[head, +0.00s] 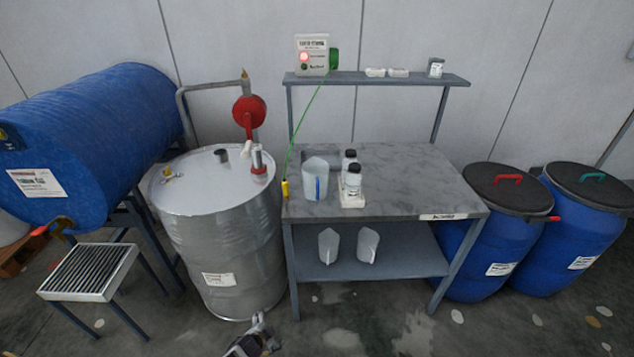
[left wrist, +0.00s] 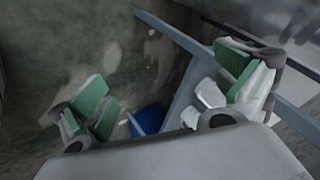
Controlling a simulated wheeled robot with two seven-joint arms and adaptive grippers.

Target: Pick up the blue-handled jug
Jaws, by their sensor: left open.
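The blue-handled jug (head: 310,177) stands upright on the grey tabletop near its left end, with its blue handle facing the front. In the head view my left gripper (head: 256,336) is low at the bottom edge, in front of the metal drum. It is well below the jug and apart from it. In the left wrist view the left gripper (left wrist: 165,95) is open, its green-padded fingers spread wide with nothing held. I cannot make out the blue-handled jug in that view. My right gripper is in neither view.
Two white-capped-dark bottles (head: 352,180) stand right of the jug on the table (head: 410,180). Two clear jugs (head: 368,245) sit on the lower shelf. A steel drum (head: 225,240) with a red pump is close left. Blue drums (head: 500,220) stand right.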

